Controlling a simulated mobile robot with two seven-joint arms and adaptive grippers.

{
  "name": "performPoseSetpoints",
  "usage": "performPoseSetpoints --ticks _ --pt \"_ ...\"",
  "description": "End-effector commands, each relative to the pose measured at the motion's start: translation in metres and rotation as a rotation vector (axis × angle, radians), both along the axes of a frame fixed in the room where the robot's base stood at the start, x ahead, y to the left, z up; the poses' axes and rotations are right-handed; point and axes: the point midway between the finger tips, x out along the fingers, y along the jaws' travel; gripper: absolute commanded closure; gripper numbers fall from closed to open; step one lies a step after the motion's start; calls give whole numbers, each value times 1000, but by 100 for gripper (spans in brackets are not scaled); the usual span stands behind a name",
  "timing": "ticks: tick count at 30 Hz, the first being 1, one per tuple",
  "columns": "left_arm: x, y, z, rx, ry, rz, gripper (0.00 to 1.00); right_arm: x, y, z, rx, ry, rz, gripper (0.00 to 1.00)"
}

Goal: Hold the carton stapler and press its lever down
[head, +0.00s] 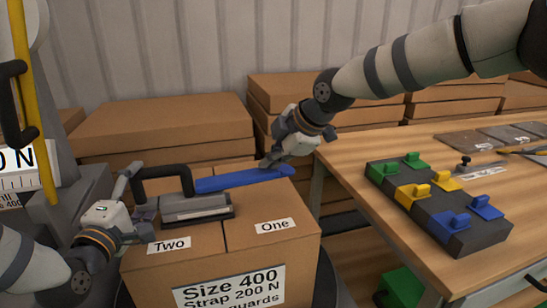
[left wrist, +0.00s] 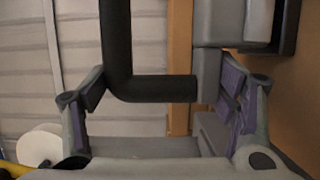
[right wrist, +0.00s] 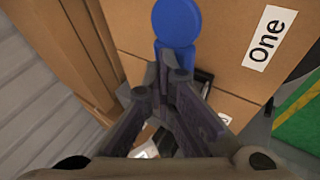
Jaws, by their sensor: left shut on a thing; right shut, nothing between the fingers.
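The carton stapler (head: 195,207) lies on a closed carton (head: 215,250) labelled "Two" and "One". It has a grey body, a black handle (head: 165,172) and a long blue lever (head: 245,180) pointing right. My left gripper (head: 138,203) is shut on the stapler at its left end; the black handle (left wrist: 118,50) shows between its fingers in the left wrist view. My right gripper (head: 268,163) is shut and empty, just above the lever near its far end. In the right wrist view its fingertips overlap the blue lever (right wrist: 177,22); I cannot tell whether they touch.
A wooden workbench (head: 440,165) stands to the right, with a dark block (head: 460,235) carrying green, yellow and blue clips. Stacked flat cartons (head: 160,125) fill the back along the wall. A yellow pole (head: 30,90) with a black handle stands at far left.

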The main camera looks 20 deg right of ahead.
Motion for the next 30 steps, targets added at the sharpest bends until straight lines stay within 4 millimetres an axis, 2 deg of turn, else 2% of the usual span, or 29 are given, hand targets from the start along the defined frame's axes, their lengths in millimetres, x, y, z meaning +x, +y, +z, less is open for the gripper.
performPoseSetpoints --ticks 5,22,30 --pt "0 2 -2 -4 4 5 83 0 -4 -6 -5 8 -3 100" --pt "1 3 -2 -4 4 7 83 0 -5 -7 -7 8 -5 100" --pt "1 3 -2 -4 4 8 83 0 -2 8 -7 7 -5 100"
